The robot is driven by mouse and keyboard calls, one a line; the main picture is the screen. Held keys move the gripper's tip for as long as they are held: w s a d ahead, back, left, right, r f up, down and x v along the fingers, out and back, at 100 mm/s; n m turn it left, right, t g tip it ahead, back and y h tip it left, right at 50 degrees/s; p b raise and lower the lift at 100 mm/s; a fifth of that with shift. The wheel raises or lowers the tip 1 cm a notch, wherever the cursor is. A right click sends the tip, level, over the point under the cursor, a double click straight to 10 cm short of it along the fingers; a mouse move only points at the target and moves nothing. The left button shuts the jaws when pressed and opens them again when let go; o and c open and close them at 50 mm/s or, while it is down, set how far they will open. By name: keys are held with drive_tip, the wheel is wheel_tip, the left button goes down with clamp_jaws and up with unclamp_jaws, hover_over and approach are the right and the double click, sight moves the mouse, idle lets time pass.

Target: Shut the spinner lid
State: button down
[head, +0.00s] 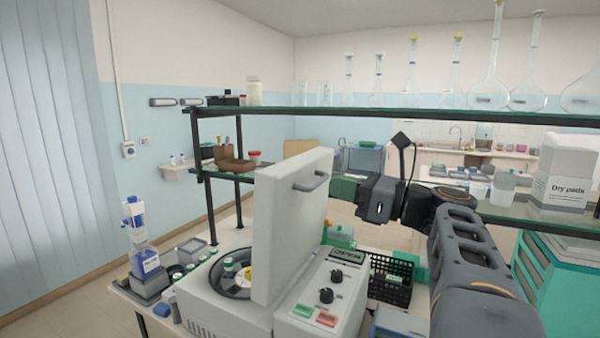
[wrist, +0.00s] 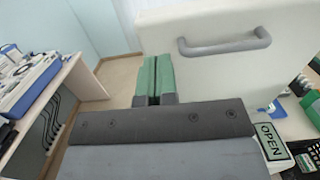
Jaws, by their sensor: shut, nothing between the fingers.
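The spinner (head: 232,308) is a pale grey box with a round bowl on the left and a control panel on the right. Its lid (head: 277,222) stands open, nearly upright, with a grey bar handle (head: 312,182) on its face. My gripper (head: 338,189) has green fingers, shut and empty, close to the lid's right edge in the head view. In the wrist view, the fingers (wrist: 157,77) are together in front of the lid (wrist: 215,78), left of and below the handle (wrist: 225,45). I cannot tell if they touch the lid.
Small bottles stand in the bowl. A shelf (head: 400,113) with glass flasks runs above. A blue-capped dispenser bottle (head: 145,256) stands left of the spinner.

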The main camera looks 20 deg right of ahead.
sight(289, 174)
drive_tip(key=p+x, duration=0.2)
drive_tip(key=x, duration=0.6)
drive_tip(key=shift+w+a, duration=0.25)
